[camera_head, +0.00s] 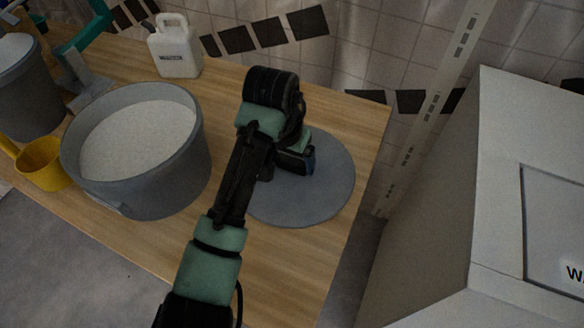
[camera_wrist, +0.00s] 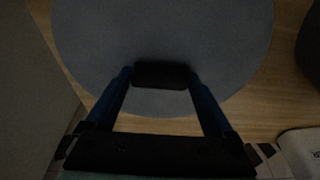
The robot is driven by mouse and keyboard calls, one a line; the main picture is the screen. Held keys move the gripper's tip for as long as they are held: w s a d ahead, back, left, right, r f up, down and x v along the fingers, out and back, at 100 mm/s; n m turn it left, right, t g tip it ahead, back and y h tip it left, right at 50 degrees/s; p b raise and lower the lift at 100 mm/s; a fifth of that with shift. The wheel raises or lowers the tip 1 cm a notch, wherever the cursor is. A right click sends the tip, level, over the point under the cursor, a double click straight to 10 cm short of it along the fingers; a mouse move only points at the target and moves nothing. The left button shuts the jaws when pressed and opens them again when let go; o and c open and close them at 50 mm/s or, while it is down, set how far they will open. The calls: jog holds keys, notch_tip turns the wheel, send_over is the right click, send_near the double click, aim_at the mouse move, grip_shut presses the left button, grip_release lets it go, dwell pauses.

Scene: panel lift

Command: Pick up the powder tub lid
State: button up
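The powder tub lid (camera_head: 325,185) is a flat grey disc lying on the wooden table, right of the large tub. It also fills much of the wrist view (camera_wrist: 165,35). A black handle (camera_wrist: 162,75) stands on it. My gripper (camera_wrist: 161,77) is over the lid, with its blue fingers spread to either side of the handle. The fingertips are at the handle's two ends; I cannot tell whether they press on it. In the head view my arm and gripper (camera_head: 296,172) hide the handle and part of the lid.
The large grey tub (camera_head: 160,190) of white powder is open, left of my arm. A yellow jug (camera_head: 42,165), another tub (camera_head: 30,100) and a white canister (camera_head: 175,52) stand further left and back. A pale cabinet (camera_head: 430,220) is at the right, past the table edge.

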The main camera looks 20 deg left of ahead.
jog(key=c, duration=0.8)
jog(key=shift+r, duration=0.1)
